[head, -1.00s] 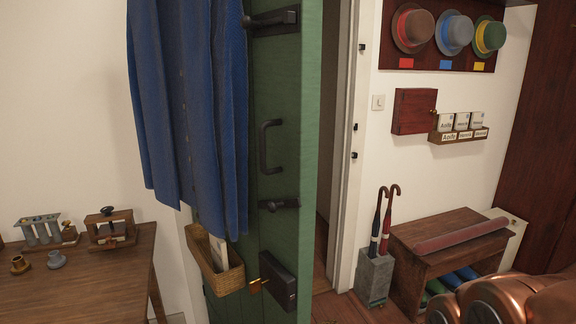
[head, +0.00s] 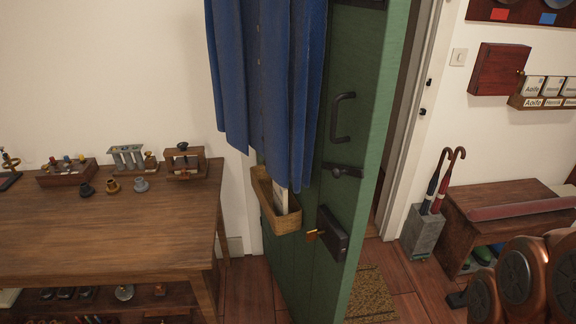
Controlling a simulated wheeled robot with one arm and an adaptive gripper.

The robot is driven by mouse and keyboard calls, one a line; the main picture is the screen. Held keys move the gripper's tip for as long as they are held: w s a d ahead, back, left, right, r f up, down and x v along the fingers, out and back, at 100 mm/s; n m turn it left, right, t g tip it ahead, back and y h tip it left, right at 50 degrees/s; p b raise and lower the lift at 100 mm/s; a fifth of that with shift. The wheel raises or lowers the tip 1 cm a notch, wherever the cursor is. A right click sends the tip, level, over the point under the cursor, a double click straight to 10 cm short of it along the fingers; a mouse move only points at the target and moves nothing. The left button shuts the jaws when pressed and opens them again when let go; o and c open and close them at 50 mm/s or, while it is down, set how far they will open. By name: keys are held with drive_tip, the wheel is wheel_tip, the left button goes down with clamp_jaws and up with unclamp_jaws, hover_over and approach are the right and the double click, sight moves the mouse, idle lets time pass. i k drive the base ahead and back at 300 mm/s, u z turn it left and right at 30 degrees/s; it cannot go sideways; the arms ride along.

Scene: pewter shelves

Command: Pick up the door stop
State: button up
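I cannot tell for sure which thing is the door stop. Three small flanged, knob-like pieces stand apart near the back of the wooden table on the left: a black one (head: 86,189), a brass-brown one (head: 112,186) and a grey one (head: 141,185). They are too small to name surely. The green door (head: 362,170) stands open with a blue coat (head: 265,90) hanging on it. My gripper is not in view; copper links of my arm show at the lower right.
Behind the pieces, wooden racks with small hardware line the back of the table (head: 110,235); its front is bare. A lower shelf holds more small items. A wicker basket (head: 275,212) hangs on the door. An umbrella stand (head: 422,232) and bench (head: 490,205) stand right.

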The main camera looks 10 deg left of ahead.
sight(458, 300)
drive_tip(key=z, duration=1.85)
drive_tip(key=i, duration=1.25)
drive_tip(key=u, duration=2.55)
